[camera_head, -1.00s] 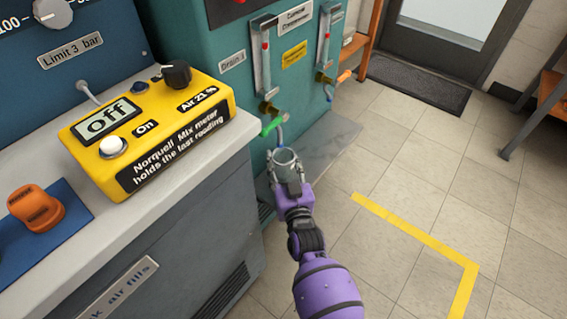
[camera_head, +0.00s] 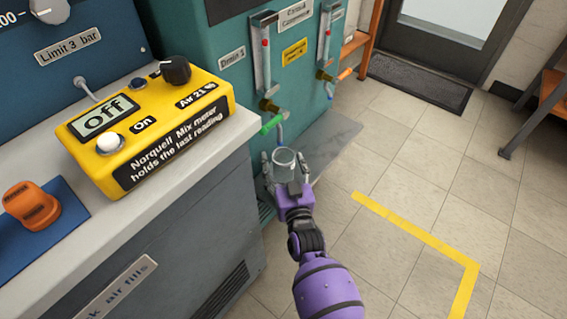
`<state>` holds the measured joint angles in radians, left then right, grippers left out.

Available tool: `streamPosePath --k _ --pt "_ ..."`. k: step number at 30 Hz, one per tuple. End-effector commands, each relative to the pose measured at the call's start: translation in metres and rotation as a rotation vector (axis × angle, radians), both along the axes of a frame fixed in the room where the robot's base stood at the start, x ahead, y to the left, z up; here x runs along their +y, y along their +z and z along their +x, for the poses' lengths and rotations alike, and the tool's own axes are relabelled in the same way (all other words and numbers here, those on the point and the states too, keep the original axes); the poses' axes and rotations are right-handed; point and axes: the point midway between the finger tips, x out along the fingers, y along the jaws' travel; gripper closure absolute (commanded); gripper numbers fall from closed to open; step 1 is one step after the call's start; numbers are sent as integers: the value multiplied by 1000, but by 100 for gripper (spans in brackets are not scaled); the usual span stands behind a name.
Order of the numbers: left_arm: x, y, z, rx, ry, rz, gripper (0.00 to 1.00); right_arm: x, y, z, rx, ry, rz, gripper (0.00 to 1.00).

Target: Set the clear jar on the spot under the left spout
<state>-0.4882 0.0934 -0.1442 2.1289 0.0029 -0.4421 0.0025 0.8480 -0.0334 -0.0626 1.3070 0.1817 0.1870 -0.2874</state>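The clear jar (camera_head: 284,158) stands upright on the grey ledge (camera_head: 334,138) at the foot of the teal cabinet. It is below the left spout, which has a green handle (camera_head: 272,123). A blue tube end hangs just above the jar's rim. My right gripper (camera_head: 286,172) is at the near side of the jar, with its fingers spread to either side of it. The fingers look clear of the glass. The jar's lower part is hidden by the gripper. My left gripper is out of view.
A second spout with an orange handle (camera_head: 344,74) is further right on the cabinet. A yellow meter (camera_head: 148,125) reading "Off" sits on the counter at left. The tiled floor to the right is open, with a yellow line (camera_head: 415,234).

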Motion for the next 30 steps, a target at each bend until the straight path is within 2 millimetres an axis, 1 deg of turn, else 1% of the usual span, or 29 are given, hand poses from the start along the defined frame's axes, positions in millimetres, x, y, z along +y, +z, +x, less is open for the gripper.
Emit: streamPosePath --k 5,8,11,18,21,25,30 --pt "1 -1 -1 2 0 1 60 0 0 0 1 0 0 33" --pt "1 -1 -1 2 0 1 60 0 5 0 0 0 1 33" --pt "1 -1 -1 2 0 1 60 0 19 0 -2 -1 3 33" --pt "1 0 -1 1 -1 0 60 0 67 0 -2 -1 4 33" --pt "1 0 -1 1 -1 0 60 0 82 0 -2 -1 1 33" --pt "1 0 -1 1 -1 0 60 0 95 0 0 0 1 33" --pt "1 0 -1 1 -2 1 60 0 100 0 1 0 1 33"
